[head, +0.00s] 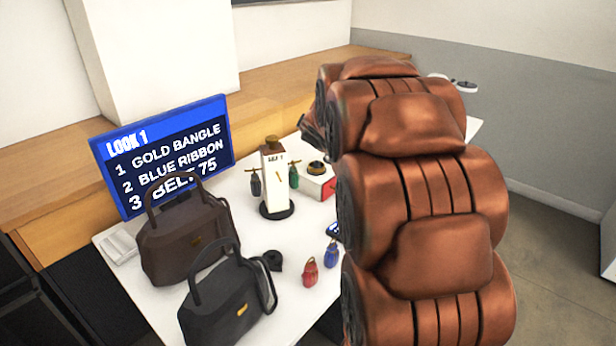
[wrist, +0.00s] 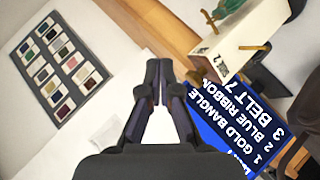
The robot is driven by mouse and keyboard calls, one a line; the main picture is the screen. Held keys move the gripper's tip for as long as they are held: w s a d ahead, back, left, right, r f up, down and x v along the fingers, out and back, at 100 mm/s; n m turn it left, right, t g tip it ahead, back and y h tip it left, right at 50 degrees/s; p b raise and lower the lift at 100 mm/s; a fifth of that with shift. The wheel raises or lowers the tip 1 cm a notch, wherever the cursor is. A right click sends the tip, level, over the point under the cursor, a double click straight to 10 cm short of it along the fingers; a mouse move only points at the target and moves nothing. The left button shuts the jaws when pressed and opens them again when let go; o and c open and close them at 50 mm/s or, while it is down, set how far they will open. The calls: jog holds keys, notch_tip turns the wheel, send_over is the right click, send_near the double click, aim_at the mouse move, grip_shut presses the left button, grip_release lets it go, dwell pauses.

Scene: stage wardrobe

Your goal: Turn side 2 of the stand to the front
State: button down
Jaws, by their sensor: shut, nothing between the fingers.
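The stand (head: 275,178) is a white upright block on a round dark base, with a brass top and side pegs. In the head view, a dark tag hangs on its left peg and a green one on its right. The face toward the head camera has small writing that I cannot read surely. In the wrist view the stand (wrist: 236,42) shows at upper right, with a "2" on one face and a green piece hanging on a peg. My gripper (wrist: 158,66) is shut and empty, apart from the stand. My arm hides it in the head view.
A blue screen (head: 165,155) listing Look 1 stands behind two dark handbags (head: 185,240) (head: 228,305). Small red (head: 310,273) and blue (head: 331,254) pouches stand in front. A red-and-white box (head: 317,182) is right of the stand. A swatch board (wrist: 60,62) lies left in the wrist view.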

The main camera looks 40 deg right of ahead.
jog(key=w+d+f+n+t+y+b, duration=0.55)
jog(key=w+d+n, duration=0.25)
jog(key=d+n, duration=0.2)
jog(key=s+a+f+n+y+b, duration=0.1)
jog(key=s+f+n+y+b, duration=0.5)
jog(key=s+f+n+y, duration=0.5)
jog(key=w+d+f+p+x, duration=0.1)
jog(key=x, duration=1)
jog(key=shift+r+m, duration=0.2)
jog(key=shift+m, duration=0.2)
jog(key=shift+w+d, duration=0.2)
jog(key=shift+w, duration=0.05)
